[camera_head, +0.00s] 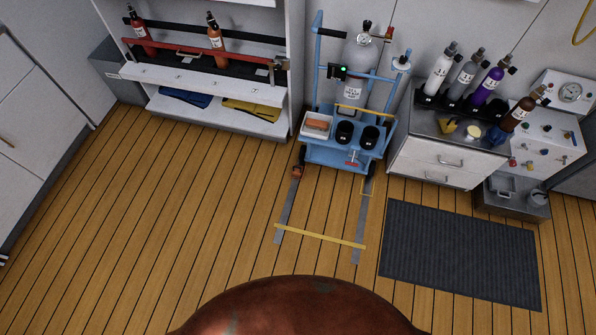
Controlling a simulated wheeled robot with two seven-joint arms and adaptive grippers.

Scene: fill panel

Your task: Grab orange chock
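A small orange chock (297,172) sits on the wooden floor at the front left wheel of the blue cart (340,156). It is small in view, and I cannot tell whether it touches the wheel. The cart carries a grey cylinder (358,72), and its front holds a white tray (304,127) with an orange item (317,124) in it, beside two black cups. Neither my left nor my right gripper is in view.
Grey strips and a yellow bar (319,236) mark the floor before the cart. A dark mat (462,254) lies to the right, below a drawer cabinet (437,159) with bottles. A shelf unit (218,118) stands at left. The floor at left is clear.

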